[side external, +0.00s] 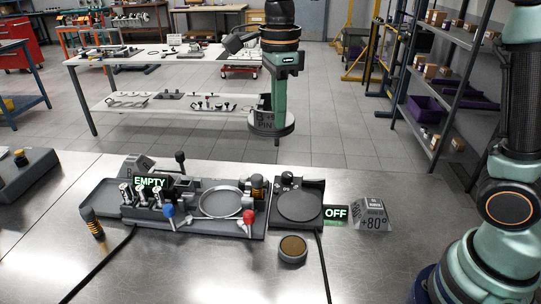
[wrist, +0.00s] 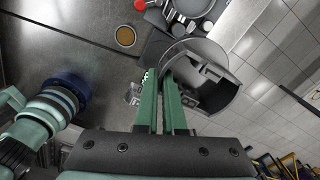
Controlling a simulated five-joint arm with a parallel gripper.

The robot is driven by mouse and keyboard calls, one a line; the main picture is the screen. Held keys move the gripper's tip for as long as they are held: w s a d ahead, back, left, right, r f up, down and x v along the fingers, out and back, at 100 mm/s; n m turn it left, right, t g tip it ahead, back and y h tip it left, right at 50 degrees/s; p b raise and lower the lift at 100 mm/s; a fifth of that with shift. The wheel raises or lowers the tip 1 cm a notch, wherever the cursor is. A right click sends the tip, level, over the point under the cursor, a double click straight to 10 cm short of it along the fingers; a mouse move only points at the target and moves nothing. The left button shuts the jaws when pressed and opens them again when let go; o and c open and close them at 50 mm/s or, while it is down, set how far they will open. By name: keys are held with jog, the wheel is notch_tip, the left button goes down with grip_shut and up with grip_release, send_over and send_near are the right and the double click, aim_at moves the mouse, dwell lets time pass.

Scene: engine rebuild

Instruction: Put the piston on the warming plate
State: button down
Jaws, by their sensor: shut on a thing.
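My gripper (side external: 276,98) hangs in the air behind and above the bench, shut on the piston (side external: 272,125). The piston is a grey, hollow cylinder with lettering on its side. In the wrist view it (wrist: 215,58) sits beyond the green fingers, its open inside facing the camera. The warming plate (side external: 300,206) is a round dark disc on a square base, with a green "OFF" sign (side external: 336,213) beside it. The piston is apart from the plate, higher and farther back. In the wrist view the piston partly hides the plate's area.
Left of the plate is a grey fixture (side external: 218,203) with a round recess, blue and red knobs and an "EMPTY" sign (side external: 149,182). A brown-topped disc (side external: 292,248) lies in front. A "+80°" block (side external: 372,215) stands to the right. The bench front is mostly clear.

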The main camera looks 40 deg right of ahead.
jog(key=s+d+f, duration=0.1)
jog(key=s+d, duration=0.3)
jog(key=s, duration=0.2)
send_over(306, 218)
notch_tip(306, 218, down, 20)
jog(key=shift+f, duration=0.1)
jog(key=shift+f, duration=0.1)
dwell(0.4)
jog(key=c, duration=1.1)
grip_release()
jog(key=shift+o, duration=0.4)
notch_tip(306, 218, up, 11)
jog(key=s+d+r+n+t, duration=0.2)
jog(key=s+r+n, duration=0.1)
jog(key=n, duration=0.8)
jog(key=s+d+r+n+t, duration=0.3)
jog(key=r+n, duration=0.3)
jog(key=n, duration=0.5)
jog(key=shift+s+t, duration=0.15)
jog(key=shift+t, duration=0.15)
